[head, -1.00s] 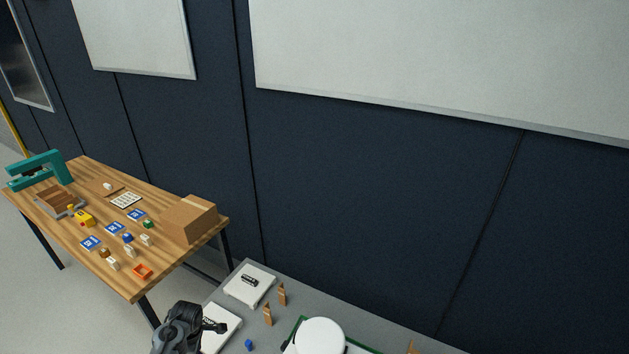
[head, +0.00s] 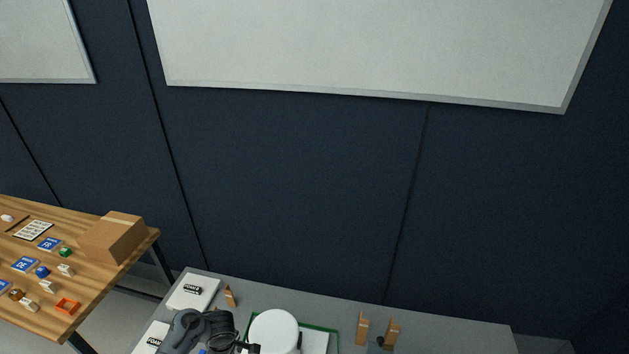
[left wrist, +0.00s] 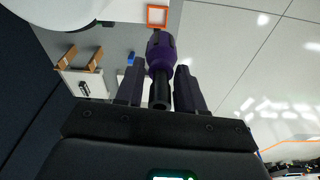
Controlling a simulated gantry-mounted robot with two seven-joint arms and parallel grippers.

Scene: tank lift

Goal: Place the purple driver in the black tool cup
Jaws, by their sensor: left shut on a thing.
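The purple driver (left wrist: 160,54) shows in the left wrist view, between the two dark fingers of my left gripper (left wrist: 160,78), which is shut on it. Its dark narrow end points back toward the gripper's body. In the head view my left gripper (head: 250,347) is low in the picture, over the grey bench beside a white disc (head: 273,331); the driver cannot be made out there. I cannot identify the black tool cup in either view. A small dark object (head: 380,341) stands near wooden pegs, too cut off to name. My right gripper is not in view.
A wooden table (head: 88,283) with a cardboard box (head: 112,238) stands at left. An orange frame (left wrist: 149,16) shows in the wrist view.

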